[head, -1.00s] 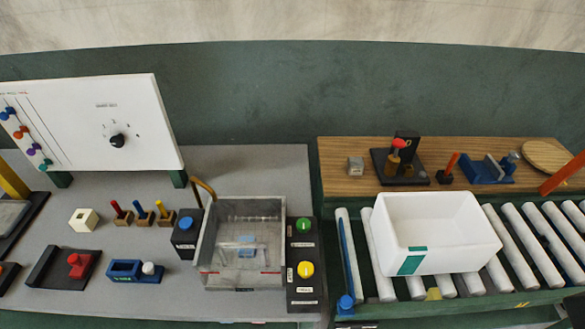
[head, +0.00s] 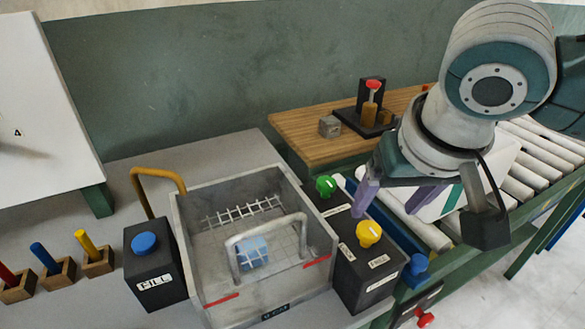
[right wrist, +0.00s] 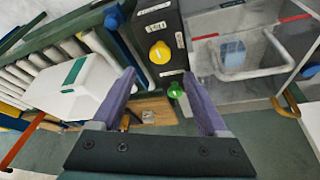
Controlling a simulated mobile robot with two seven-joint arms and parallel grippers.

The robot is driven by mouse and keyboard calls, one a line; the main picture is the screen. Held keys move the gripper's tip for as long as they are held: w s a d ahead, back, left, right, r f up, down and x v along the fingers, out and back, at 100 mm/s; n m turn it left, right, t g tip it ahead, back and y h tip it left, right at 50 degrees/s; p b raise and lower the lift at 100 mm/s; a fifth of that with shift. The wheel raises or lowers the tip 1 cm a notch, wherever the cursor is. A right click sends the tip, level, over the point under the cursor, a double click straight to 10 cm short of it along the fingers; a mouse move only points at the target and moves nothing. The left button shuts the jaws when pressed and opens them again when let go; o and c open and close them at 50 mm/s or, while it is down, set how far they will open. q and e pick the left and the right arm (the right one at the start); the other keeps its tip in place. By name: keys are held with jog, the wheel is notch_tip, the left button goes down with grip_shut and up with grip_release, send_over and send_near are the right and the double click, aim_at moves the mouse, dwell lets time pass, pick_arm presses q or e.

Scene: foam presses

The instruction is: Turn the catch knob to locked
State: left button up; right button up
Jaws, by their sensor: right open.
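A black box (head: 352,281) beside the clear tank carries a yellow knob (head: 369,232) and a green knob (head: 326,186), with small white labels that I cannot read surely. I cannot tell which knob is the catch knob. The yellow knob (right wrist: 160,53) has a pale pointer line and shows just beyond my fingertips in the right wrist view. The green knob (right wrist: 175,90) appears between the fingers there. My right gripper (head: 396,205) is open and empty, above and to the right of the box in the head view, apart from both knobs. My left gripper is out of view.
The clear tank (head: 186,241) with a wire handle and a blue block inside stands left of the box. A black box with a blue button (head: 145,243) is farther left.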

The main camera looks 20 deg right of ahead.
aim_at(370, 228)
jog(key=b+x, duration=0.1)
jog(key=x, duration=0.7)
jog(key=shift+s, duration=0.1)
jog(key=shift+c, duration=0.2)
grip_shut()
